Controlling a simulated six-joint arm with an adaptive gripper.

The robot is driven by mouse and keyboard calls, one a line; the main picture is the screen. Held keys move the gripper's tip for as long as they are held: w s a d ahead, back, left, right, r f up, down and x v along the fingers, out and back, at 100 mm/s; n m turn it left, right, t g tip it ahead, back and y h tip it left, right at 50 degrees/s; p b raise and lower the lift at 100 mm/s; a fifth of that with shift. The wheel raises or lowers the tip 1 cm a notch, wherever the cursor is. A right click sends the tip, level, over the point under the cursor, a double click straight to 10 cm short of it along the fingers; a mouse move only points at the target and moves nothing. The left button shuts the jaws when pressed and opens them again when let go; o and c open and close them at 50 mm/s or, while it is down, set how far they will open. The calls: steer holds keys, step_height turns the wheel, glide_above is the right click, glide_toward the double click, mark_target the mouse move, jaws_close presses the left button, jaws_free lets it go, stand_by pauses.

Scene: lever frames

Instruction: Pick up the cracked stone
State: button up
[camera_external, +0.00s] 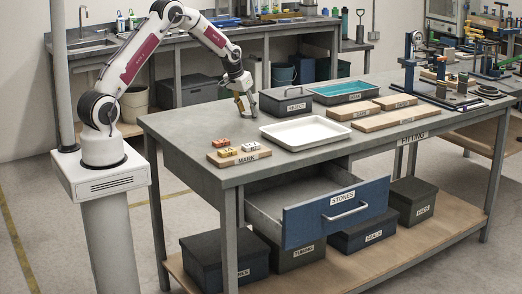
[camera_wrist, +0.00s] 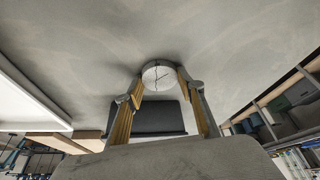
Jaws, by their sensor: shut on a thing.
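The cracked stone (camera_wrist: 158,75) is a round, pale grey disc with a dark crack line across its face. In the wrist view it sits between the yellow-padded fingertips of my gripper (camera_wrist: 157,86), which are shut on it. In the external view my gripper (camera_external: 243,104) points down just above or at the grey tabletop (camera_external: 210,125), near its back left part. The stone is too small to make out there. I cannot tell whether it touches the table.
A white tray (camera_external: 305,133) lies right of my gripper, with a dark REJECT box (camera_external: 286,103) behind it. The MARK board (camera_external: 239,158) holds several small blocks in front. The STONES drawer (camera_external: 335,212) stands open below. A teal-lined tray (camera_external: 343,91) and wooden boards (camera_external: 380,120) are farther right.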

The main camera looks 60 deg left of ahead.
mark_target(247, 113)
steer(key=shift+r, duration=0.1)
step_height(247, 113, up, 10)
stand_by(0.7)
